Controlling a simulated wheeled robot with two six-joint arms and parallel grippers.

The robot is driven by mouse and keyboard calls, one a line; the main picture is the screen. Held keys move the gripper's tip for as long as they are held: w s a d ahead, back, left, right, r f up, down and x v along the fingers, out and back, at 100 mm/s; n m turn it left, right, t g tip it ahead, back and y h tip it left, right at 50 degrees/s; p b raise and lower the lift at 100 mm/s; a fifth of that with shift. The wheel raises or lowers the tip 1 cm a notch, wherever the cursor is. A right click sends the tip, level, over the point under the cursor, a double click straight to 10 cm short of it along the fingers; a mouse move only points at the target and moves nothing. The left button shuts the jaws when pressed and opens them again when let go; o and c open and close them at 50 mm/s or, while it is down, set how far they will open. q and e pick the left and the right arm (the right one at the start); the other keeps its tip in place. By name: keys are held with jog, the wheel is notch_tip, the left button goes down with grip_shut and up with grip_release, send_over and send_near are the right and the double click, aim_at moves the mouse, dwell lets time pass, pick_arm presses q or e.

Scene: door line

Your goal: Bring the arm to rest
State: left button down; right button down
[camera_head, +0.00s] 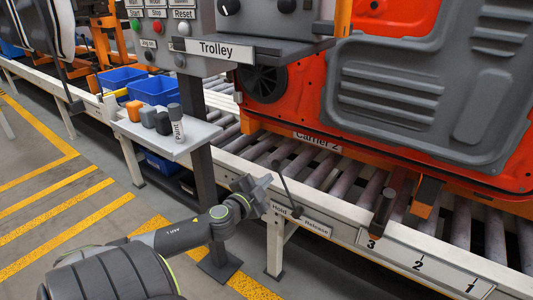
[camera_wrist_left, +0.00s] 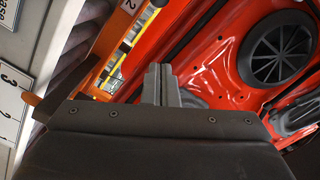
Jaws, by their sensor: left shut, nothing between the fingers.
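My left arm comes in from the bottom of the head view, stretched toward the conveyor. My left gripper (camera_head: 258,186) is shut and empty. It is beside the dark lever (camera_head: 285,187) at the Hold/Release label (camera_head: 300,219); I cannot tell whether they touch. In the left wrist view its closed fingers (camera_wrist_left: 161,80) point toward a red door panel (camera_wrist_left: 215,75), with nothing between them. My right gripper is not in view.
The roller conveyor (camera_head: 345,175) runs across, carrying the orange-red door (camera_head: 510,165) on Carrier 2. A control panel marked Trolley (camera_head: 220,50) stands above a small shelf (camera_head: 190,140) with several small items. Blue bins (camera_head: 157,91) are behind. Floor at left is clear.

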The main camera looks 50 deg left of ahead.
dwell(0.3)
